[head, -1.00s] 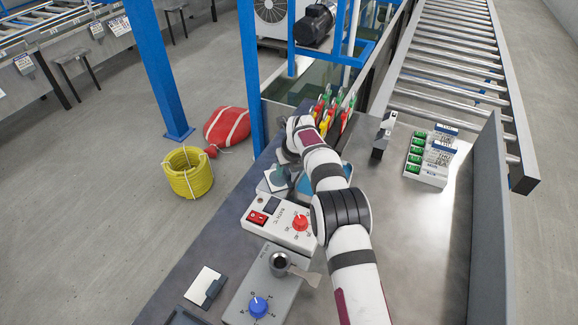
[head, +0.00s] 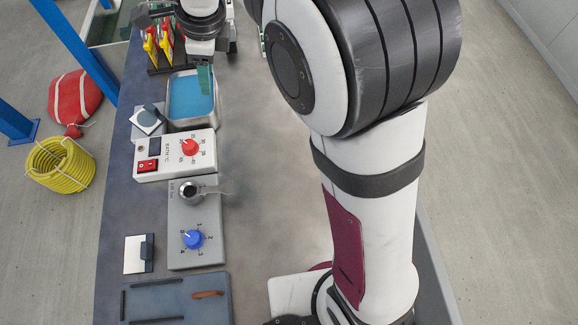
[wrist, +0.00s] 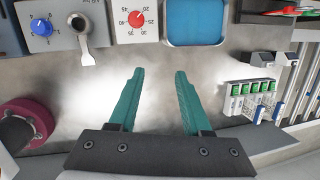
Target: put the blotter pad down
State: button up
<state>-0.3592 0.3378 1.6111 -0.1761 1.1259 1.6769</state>
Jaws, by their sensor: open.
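Two white square pads with dark grips show in the head view. One pad (head: 147,119) lies on a pale square beside the blue bath, slightly turned on it. The other pad (head: 133,255) lies flat on the bench near the blue-knob unit. I cannot tell for sure which is the blotter pad. My gripper (wrist: 160,73) is open, its teal fingers apart with only bare grey bench showing between them. In the head view one teal finger (head: 205,79) shows at the right side of the bath, apart from both pads. Neither pad shows in the wrist view.
The blue bath (head: 191,96), the red-knob unit (head: 174,164) and the blue-knob unit (head: 197,253) stand in a row. A dark tray (head: 215,312) is nearest. The middle bench is clear.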

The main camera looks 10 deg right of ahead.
jog(key=s+d+r+n+g, duration=0.1)
jog(key=s+d+r+n, duration=0.1)
jog(key=s+d+n, duration=0.9)
jog(key=s+d+f+n, duration=0.1)
jog(key=s+d+f, duration=0.1)
jog(key=s, duration=0.6)
jog(key=s+d+f+n+g, duration=0.1)
jog(key=s+f, duration=0.1)
jog(key=s, duration=0.7)
jog(key=shift+s+d+n, duration=0.3)
jog(key=shift+d+n, duration=0.05)
jog(key=shift+n, duration=0.05)
jog(key=shift+f, duration=0.1)
